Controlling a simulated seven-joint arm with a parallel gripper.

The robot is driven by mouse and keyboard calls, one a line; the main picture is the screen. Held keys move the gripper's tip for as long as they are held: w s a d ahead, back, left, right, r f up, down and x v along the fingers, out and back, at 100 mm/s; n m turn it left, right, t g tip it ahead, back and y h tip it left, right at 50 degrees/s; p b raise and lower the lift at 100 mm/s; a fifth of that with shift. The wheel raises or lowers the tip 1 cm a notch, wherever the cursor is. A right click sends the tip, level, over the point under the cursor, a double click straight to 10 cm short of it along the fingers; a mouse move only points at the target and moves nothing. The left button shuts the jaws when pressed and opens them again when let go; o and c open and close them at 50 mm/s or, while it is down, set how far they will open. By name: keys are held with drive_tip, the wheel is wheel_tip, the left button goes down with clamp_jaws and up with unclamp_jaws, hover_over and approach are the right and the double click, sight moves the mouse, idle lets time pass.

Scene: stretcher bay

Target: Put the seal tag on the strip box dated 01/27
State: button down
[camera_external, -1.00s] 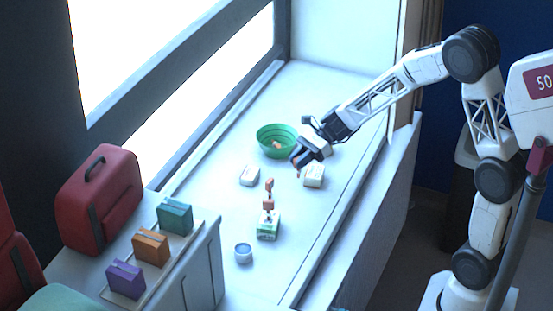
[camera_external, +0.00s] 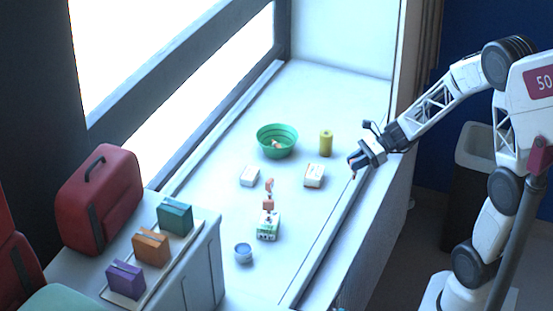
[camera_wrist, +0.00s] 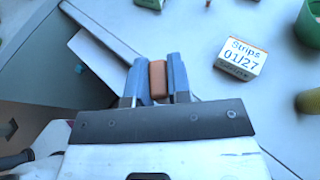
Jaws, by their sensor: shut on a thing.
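My gripper (camera_external: 356,168) is shut on an orange-brown block, likely the seal tag (camera_wrist: 157,80), between its blue fingers in the wrist view. The gripper hangs over the right edge of the counter in the external view. The strip box marked "Strips 01/27" (camera_wrist: 240,58) lies right of and beyond the fingers in the wrist view, apart from the tag. The same white box with an orange side is on the counter in the external view (camera_external: 314,176), left of my gripper. Its top looks bare.
A yellow cylinder (camera_external: 326,143) and a green bowl (camera_external: 291,153) with an orange piece inside stand behind the box. Another white box (camera_external: 250,176), a green-and-white box (camera_external: 267,231) with orange pieces by it, and a blue cup (camera_external: 243,254) share the counter.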

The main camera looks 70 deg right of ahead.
idle(0.4)
hover_over(314, 171)
drive_tip(key=shift+s+f, duration=0.45)
drive_tip(key=shift+f, duration=0.25)
idle(0.4)
drive_tip(key=shift+w+f, duration=0.2)
drive_tip(key=shift+f, duration=0.7)
drive_tip(key=shift+w+f, duration=0.2)
drive_tip(key=shift+f, duration=0.7)
drive_tip(key=shift+f, duration=0.15)
drive_tip(key=c, duration=1.1)
unclamp_jaws()
drive_tip(key=shift+o, duration=0.2)
